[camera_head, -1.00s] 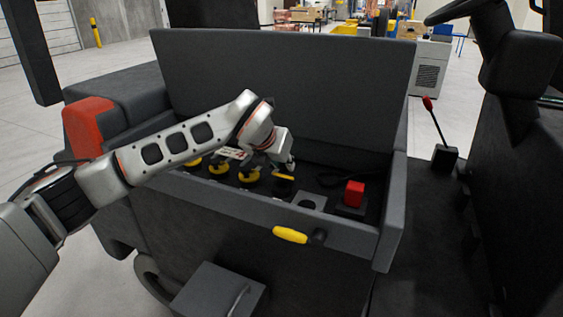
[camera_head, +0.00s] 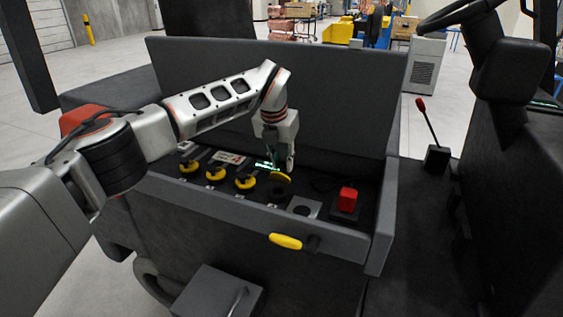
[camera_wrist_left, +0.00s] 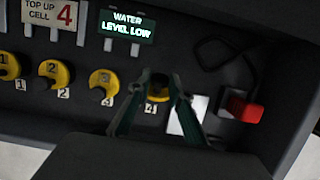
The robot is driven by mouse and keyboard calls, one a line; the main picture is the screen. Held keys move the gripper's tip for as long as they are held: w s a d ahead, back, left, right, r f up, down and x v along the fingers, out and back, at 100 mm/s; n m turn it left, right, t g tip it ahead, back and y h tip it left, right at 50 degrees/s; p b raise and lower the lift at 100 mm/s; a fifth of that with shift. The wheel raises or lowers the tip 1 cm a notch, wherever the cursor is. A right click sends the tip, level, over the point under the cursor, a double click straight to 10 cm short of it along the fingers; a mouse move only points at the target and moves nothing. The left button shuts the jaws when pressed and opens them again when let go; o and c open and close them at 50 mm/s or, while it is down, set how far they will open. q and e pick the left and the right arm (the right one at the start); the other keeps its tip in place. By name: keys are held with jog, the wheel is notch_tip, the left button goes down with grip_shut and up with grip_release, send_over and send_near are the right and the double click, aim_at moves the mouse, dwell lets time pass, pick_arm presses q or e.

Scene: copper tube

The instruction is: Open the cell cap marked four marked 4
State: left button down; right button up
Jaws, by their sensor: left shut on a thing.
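My left gripper (camera_head: 279,168) points down and is shut on this cap. In the left wrist view, the cap (camera_wrist_left: 158,92) is between the two fingers of the gripper (camera_wrist_left: 161,80), partly hidden. The label 4 (camera_wrist_left: 151,108) lies just below it. Caps one (camera_wrist_left: 8,66), two (camera_wrist_left: 56,74) and three (camera_wrist_left: 104,82) sit in a row to its left. My right gripper is not in view.
A red connector (camera_head: 347,199) and a pale square plate (camera_head: 304,207) lie to the right of the caps. A lit "water level low" sign (camera_wrist_left: 127,26) and a "top up cell 4" sign (camera_wrist_left: 50,12) stand behind. The raised lid (camera_head: 340,100) rises behind the bay.

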pick_arm(q)
jog(key=shift+f, duration=0.1)
jog(key=c, duration=1.8)
grip_release()
jog(key=shift+c, duration=0.2)
jog(key=v, duration=1.2)
